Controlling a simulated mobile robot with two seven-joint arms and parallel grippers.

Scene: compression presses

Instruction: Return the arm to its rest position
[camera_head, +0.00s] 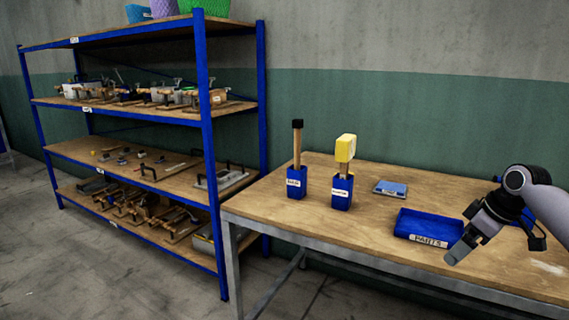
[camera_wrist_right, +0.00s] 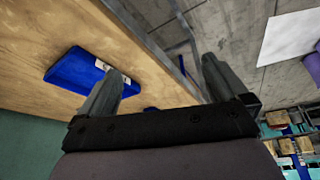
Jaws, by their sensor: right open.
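My right arm comes in from the right edge of the head view, and its gripper (camera_head: 458,252) hangs over the table's front part, right of and in front of the blue parts tray (camera_head: 428,226). In the right wrist view the two fingers of my right gripper (camera_wrist_right: 160,85) stand wide apart with nothing between them. The blue tray (camera_wrist_right: 75,70) shows there beyond the left finger, apart from it. The wooden table (camera_head: 370,250) lies under the gripper. My left gripper is not in view.
Two blue holders, one with a black-topped tool (camera_head: 297,145) and one with a yellow-topped tool (camera_head: 345,148), stand on the table. A small grey-blue pad (camera_head: 390,188) lies behind the tray. A blue-framed shelf (camera_head: 207,150) with several tools stands left. The table's front-left is clear.

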